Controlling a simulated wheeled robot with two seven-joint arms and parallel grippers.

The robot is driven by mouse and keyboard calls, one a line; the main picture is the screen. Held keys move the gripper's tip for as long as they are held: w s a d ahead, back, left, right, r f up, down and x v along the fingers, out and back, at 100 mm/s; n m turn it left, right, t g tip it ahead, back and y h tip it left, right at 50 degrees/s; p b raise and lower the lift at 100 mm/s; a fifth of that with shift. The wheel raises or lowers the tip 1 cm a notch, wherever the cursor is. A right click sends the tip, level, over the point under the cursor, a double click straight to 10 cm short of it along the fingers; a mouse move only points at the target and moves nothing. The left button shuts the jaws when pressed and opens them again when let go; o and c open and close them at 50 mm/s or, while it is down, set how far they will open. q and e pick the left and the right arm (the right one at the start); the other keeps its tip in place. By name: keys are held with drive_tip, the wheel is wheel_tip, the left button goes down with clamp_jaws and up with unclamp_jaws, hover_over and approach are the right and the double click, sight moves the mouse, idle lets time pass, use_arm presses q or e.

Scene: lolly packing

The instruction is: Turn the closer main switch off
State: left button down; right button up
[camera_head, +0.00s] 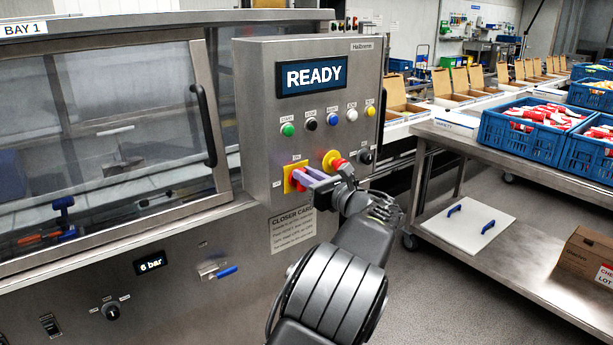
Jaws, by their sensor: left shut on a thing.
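The main switch (289,181) is a red handle on a yellow plate, low on the front of the grey control panel (262,100). My left gripper (303,177) is at this switch, with its fingers shut on the red handle. The fingers and wrist hide part of the handle, so its exact angle is hard to tell. The panel's display (313,75) reads READY. My right gripper is not in view.
Just right of my gripper is a red emergency button (333,161) on yellow, close to my wrist. A row of coloured buttons (310,124) sits above. A steel trolley (440,131) with blue crates (521,146) stands at the right.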

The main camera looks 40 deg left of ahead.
sight(292, 181)
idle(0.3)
use_arm(q)
drive_tip(key=n+b, duration=0.5)
drive_tip(key=b, duration=0.1)
drive_tip(key=s+f+n+b, duration=0.1)
drive_tip(key=n+b, duration=0.4)
drive_tip(key=b, duration=0.1)
drive_tip(key=s+f+n+b, duration=0.1)
drive_tip(key=n+b, duration=0.5)
drive_tip(key=b, duration=0.1)
drive_tip(key=shift+a+f, duration=0.2)
drive_tip(key=shift+a, duration=0.05)
drive_tip(key=shift+n+b, duration=0.8)
drive_tip(key=shift+n, duration=0.3)
drive_tip(key=c, duration=1.3)
unclamp_jaws()
drive_tip(key=shift+r, duration=0.1)
drive_tip(key=shift+d, duration=0.1)
drive_tip(key=v, duration=0.7)
drive_tip(key=shift+s+d, duration=0.15)
drive_tip(key=shift+d, duration=0.15)
